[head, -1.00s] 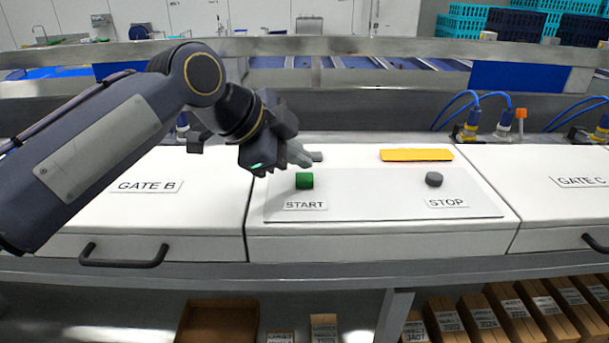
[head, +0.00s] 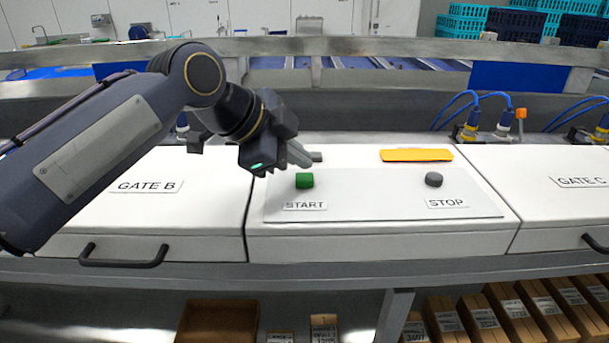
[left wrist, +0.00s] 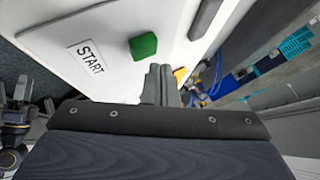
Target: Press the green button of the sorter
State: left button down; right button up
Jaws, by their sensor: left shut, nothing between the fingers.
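The green button (head: 304,181) stands on the white sorter panel (head: 380,208), just above a START label (head: 305,205). It also shows in the left wrist view (left wrist: 143,46), close beyond the fingertips. My left gripper (head: 300,156) comes in from the left and is shut and empty. In the head view its fingertips are just above and behind the button. In the left wrist view the fingers (left wrist: 161,82) are together, with a small gap between them and the button.
A grey button (head: 434,179) with a STOP label (head: 447,202) stands at the panel's right. An orange plate (head: 416,155) lies at its back. Covers marked GATE B (head: 150,186) and GATE C (head: 582,182) flank the panel. A metal rail (head: 400,48) runs behind.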

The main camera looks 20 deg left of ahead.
pick_arm(q)
jog(key=shift+f+b, duration=0.45)
